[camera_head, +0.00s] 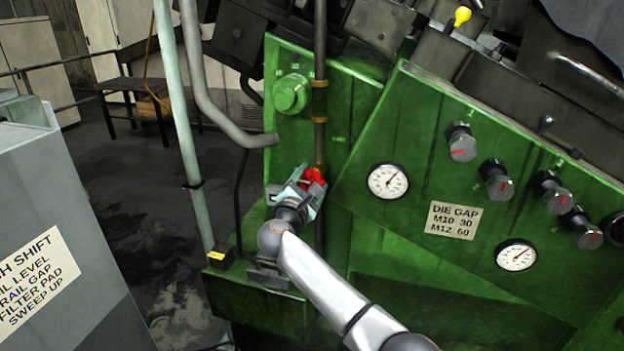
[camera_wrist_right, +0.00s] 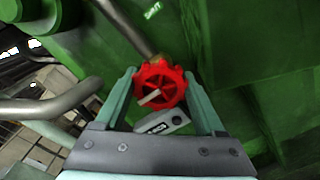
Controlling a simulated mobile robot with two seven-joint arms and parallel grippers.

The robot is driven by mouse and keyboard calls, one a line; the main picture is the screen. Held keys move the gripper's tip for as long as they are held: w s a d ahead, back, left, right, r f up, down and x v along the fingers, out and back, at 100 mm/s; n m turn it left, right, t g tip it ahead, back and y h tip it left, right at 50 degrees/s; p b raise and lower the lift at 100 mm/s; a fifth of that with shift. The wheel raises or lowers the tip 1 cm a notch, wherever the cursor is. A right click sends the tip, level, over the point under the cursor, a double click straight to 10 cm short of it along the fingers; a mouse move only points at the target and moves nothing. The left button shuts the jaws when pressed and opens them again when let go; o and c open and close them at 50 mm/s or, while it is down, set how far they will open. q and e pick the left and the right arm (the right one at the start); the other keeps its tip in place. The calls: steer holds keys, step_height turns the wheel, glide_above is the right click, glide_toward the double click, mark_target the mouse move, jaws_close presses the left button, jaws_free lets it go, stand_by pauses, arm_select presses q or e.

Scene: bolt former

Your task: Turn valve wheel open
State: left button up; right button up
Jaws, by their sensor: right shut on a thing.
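The red valve wheel (camera_head: 313,178) sits low on a vertical pipe on the green machine's front. In the right wrist view the wheel (camera_wrist_right: 160,87) is a scalloped red disc with spokes and a pale bar across its face. My right gripper (camera_head: 306,185) is at the wheel, its two pale green fingers on either side of the rim. In the right wrist view the right gripper (camera_wrist_right: 163,90) is shut on the wheel. My left gripper is not in view.
The green machine panel carries a round green knob (camera_head: 291,94), a gauge (camera_head: 388,181), a second gauge (camera_head: 516,255) and several dark knobs. A pale post (camera_head: 181,130) and bent grey pipe (camera_head: 215,110) stand left of the wheel. A grey cabinet (camera_head: 60,230) is at left.

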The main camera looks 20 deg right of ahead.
steer(key=n, duration=0.6)
steer(key=shift+r, duration=0.1)
steer(key=shift+n, duration=0.3)
stand_by(0.3)
steer(key=o, duration=1.1)
steer(key=shift+w, duration=0.1)
